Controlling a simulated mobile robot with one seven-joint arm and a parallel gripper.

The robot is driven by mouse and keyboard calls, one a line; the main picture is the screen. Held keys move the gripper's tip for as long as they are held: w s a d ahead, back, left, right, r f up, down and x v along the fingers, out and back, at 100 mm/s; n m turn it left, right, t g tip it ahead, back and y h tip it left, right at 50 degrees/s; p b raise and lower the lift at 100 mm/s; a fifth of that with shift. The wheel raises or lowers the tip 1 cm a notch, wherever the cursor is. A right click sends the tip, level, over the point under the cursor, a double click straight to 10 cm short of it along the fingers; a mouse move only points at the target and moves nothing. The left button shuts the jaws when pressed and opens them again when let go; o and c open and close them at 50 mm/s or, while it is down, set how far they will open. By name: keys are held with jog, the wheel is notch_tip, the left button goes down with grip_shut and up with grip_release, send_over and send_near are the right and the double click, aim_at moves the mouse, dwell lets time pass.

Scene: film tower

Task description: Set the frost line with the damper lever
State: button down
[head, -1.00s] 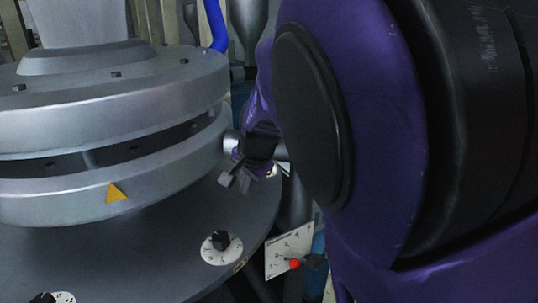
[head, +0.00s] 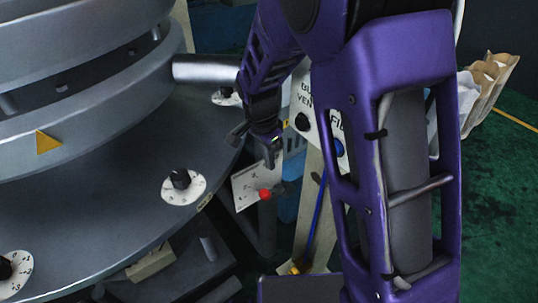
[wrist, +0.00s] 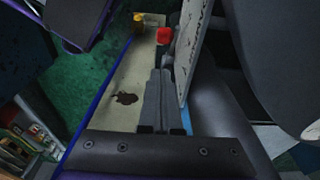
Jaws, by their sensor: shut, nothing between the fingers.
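The damper lever has a red knob (head: 264,194) in front of a pale scale plate (head: 245,187), beside the round grey deck's right edge. My gripper (head: 270,158) is just above the plate and knob in the head view, pointing down. In the wrist view its two fingers (wrist: 161,75) lie together, with nothing held. The red knob (wrist: 164,35) appears just past the fingertips, and the plate (wrist: 190,50) is seen nearly edge-on to their right. I see no clear contact with the knob. The scale's markings are too small to read.
A black dial (head: 181,182) sits on the grey deck (head: 110,225). A horizontal metal pipe (head: 205,68) runs close to my arm. A panel with black and blue knobs (head: 318,125) stands behind the gripper. Green floor is open at right.

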aim_at(265, 193)
notch_tip(265, 193, down, 8)
jog(key=shift+s+f+b, duration=0.1)
jog(key=shift+b, duration=0.5)
jog(key=shift+s+a+f, duration=0.1)
jog(key=shift+a+f, duration=0.15)
jog(key=shift+f, duration=0.3)
jog(key=shift+a+f, duration=0.1)
jog(key=shift+s+a+f+b, duration=0.3)
jog(key=shift+a+f+b, duration=0.1)
jog(key=shift+b, duration=0.1)
jog(key=shift+r, duration=0.1)
